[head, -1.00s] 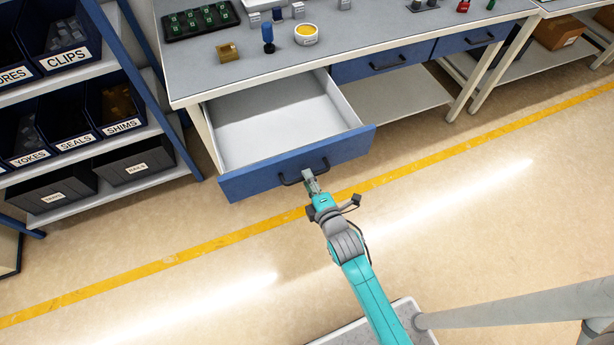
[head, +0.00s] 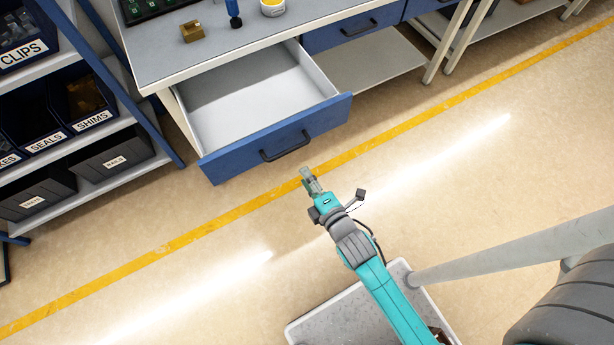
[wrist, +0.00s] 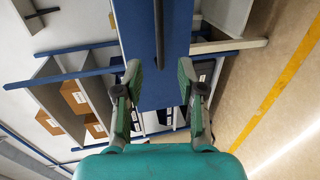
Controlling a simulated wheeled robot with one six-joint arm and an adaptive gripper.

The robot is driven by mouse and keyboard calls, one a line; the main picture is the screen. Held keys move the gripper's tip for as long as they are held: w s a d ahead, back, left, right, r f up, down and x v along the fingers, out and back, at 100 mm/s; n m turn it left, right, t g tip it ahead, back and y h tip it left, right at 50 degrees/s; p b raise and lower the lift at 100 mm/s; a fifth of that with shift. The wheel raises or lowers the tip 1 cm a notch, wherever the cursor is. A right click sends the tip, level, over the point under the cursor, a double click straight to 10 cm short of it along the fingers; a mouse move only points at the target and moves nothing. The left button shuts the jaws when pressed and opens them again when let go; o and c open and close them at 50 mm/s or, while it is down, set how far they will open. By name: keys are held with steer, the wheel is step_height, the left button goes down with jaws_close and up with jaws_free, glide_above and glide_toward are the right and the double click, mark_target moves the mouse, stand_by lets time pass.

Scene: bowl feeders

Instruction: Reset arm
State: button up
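My gripper (head: 306,174) hangs over the floor just in front of the open drawer, apart from its dark handle (head: 287,146). In the wrist view my gripper (wrist: 158,72) has its two green-and-grey fingers spread wide with nothing between them. The blue drawer front (head: 240,150) fills the space beyond the fingers, and its handle (wrist: 158,30) shows as a dark bar past the fingertips. The drawer is pulled well out from the workbench and its grey inside (head: 255,105) looks empty. My teal arm reaches up from the lower right in the head view.
The workbench top (head: 175,60) holds a brass block (head: 192,31), a blue-handled item (head: 233,12) and a yellow-topped tub (head: 273,6). A shelf rack with labelled bins (head: 85,100) stands at the left. The floor (head: 470,190) right of my arm is open.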

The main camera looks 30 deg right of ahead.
stand_by(0.3)
steer(key=s+r+m, duration=0.4)
steer(key=s+m, duration=0.2)
steer(key=s, duration=0.3)
steer(key=s+r+m, duration=0.4)
steer(key=s+m, duration=0.2)
steer(key=s, duration=0.3)
steer(key=s+r+m, duration=0.4)
steer(key=s+m, duration=0.2)
steer(key=s, duration=0.3)
steer(key=shift+s+d+r+g, duration=0.25)
steer(key=shift+s+r+g, duration=0.1)
steer(key=shift+g, duration=0.05)
